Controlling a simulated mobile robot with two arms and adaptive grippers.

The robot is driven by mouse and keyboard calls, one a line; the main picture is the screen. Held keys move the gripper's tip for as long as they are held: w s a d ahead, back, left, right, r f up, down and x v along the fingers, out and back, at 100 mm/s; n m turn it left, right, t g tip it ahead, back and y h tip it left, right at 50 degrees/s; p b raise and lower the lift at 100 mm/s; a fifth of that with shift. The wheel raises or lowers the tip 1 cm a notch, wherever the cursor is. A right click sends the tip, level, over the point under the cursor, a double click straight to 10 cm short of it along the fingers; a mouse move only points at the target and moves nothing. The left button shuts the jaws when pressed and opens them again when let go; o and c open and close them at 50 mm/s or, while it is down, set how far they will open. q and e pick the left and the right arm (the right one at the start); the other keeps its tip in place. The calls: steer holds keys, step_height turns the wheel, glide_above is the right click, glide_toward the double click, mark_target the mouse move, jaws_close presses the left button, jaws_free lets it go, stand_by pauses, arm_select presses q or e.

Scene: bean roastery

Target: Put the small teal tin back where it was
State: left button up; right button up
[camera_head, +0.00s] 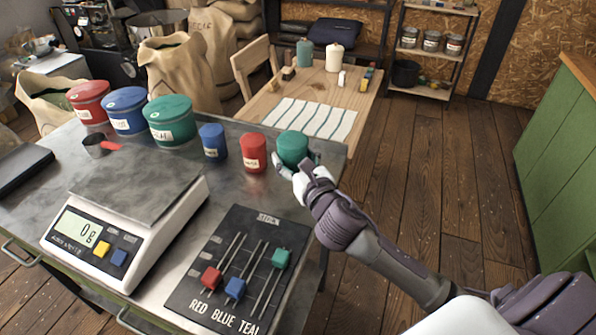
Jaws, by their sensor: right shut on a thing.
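The small teal tin (292,146) is at the right end of the row of tins, near the far right corner of the metal table. My right gripper (296,166) is shut on it from the near side and hides its lower part. I cannot tell whether the tin touches the table top. A small red tin (253,153) and a small blue tin (212,141) stand upright to its left, apart from it. My left gripper is not in view.
Large red (89,102), blue (125,111) and teal (171,121) tins stand behind left. A wooden table (262,103) stands beyond.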

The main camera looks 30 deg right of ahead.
steer(key=w+d+f, duration=0.1)
steer(key=w, duration=0.1)
steer(key=w+d+f, duration=0.3)
steer(key=w, duration=0.1)
steer(key=shift+d+f, duration=0.2)
steer(key=shift+d, duration=0.05)
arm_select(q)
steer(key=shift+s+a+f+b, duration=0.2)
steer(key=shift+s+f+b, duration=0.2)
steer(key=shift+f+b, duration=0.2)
arm_select(e)
steer(key=shift+f, duration=2.05)
steer(key=o, duration=1.4)
steer(key=shift+f, duration=0.15)
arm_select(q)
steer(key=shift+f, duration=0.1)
